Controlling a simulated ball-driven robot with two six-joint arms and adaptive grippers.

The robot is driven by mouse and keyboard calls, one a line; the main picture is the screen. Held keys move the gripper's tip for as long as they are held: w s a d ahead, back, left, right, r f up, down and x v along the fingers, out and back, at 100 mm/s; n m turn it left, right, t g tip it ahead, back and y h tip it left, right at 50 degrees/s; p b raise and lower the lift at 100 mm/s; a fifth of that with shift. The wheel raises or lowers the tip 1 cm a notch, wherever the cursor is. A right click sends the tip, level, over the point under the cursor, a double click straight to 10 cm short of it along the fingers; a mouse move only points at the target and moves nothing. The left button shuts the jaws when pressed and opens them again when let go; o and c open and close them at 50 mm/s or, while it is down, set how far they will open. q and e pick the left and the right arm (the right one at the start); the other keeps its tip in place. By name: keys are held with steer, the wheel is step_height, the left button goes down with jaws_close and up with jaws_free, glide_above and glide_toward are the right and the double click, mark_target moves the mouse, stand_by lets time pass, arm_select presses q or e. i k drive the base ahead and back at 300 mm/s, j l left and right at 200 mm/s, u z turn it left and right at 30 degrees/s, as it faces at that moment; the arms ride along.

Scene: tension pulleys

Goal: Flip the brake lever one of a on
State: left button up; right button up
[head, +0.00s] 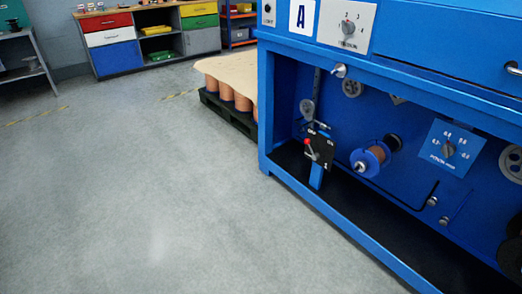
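The blue machine (283,180) marked with an "A" sign (301,17) fills the right of the head view. Inside its open lower bay, a black lever plate (319,148) stands on a short blue post (316,177). A small lever with a red knob (307,142) is on this plate, its knob toward the plate's upper left. Small white markings are on the plate, too small to read surely. Neither of my grippers is in view.
A blue spool with copper wire (371,158) sits right of the lever plate. A dial panel (450,148) is further right. A dark pallet (229,114) with copper-coloured rolls stands behind the machine's left side. The grey floor (150,200) in front is clear.

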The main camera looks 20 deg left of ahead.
mark_target(315, 156)
steer(key=u, duration=0.15)
steer(key=i+j, duration=0.2)
steer(key=j, duration=0.15)
steer(key=i+j, duration=0.2)
steer(key=j, duration=0.15)
steer(key=i+j+z, duration=0.1)
steer(key=j, duration=0.25)
steer(key=i+j, duration=0.5)
steer(key=j, duration=0.25)
steer(key=i+j, duration=0.2)
steer(key=j, duration=0.15)
steer(key=i+j+z, duration=0.1)
steer(key=j, duration=0.3)
steer(key=i+j, duration=0.3)
